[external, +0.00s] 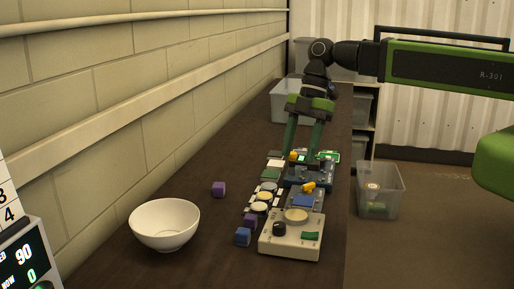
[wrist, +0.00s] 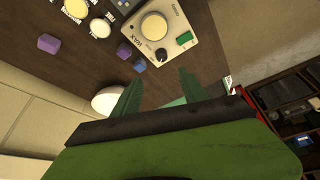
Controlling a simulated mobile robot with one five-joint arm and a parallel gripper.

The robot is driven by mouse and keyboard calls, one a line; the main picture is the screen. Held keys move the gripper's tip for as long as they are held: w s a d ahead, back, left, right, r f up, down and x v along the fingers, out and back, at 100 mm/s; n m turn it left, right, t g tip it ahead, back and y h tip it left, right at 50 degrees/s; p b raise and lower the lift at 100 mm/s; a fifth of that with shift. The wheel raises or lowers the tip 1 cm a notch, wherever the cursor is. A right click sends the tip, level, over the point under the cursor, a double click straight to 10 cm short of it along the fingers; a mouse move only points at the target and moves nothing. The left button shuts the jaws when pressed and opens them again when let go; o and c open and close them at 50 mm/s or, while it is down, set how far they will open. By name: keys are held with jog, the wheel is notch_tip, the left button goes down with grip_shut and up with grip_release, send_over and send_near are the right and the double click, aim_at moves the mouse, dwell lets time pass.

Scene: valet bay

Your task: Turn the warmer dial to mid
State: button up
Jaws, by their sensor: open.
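A cream box (external: 290,250), which looks like the warmer, stands at the near end of the dark counter. It carries a round yellowish plate (external: 296,215), a black dial (external: 279,228) and a green switch (external: 310,236). The dial also shows in the wrist view (wrist: 161,55), just beyond the fingertips in the picture; its pointer setting is too small to read. My gripper (external: 299,158) is open and empty, its green fingers pointing down over the devices farther along the counter. In the wrist view my gripper (wrist: 160,77) shows both fingers apart, with nothing between them.
A white bowl (external: 165,222) stands left of the box. Purple and blue cubes (external: 243,237) lie between them, with another purple cube (external: 218,189) farther back. Blue devices with yellow knobs (external: 308,187) stand behind the box. A clear bin (external: 380,198) is right of the counter.

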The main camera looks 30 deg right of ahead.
jog(key=w+d+f+m+b, duration=0.3)
jog(key=d+f, duration=0.1)
jog(key=d, duration=0.4)
jog(key=w+d+f+m+t+h+b, duration=0.1)
jog(key=w+d+f+m+b, duration=0.2)
jog(key=d, duration=0.6)
jog(key=w+d+f+m+b, duration=0.3)
jog(key=d+f+b, duration=0.2)
jog(key=d, duration=0.4)
jog(key=shift+w+d+f+t+h, duration=0.3)
jog(key=shift+w+f+t, duration=0.1)
jog(key=shift+f, duration=0.4)
jog(key=shift+m, duration=0.3)
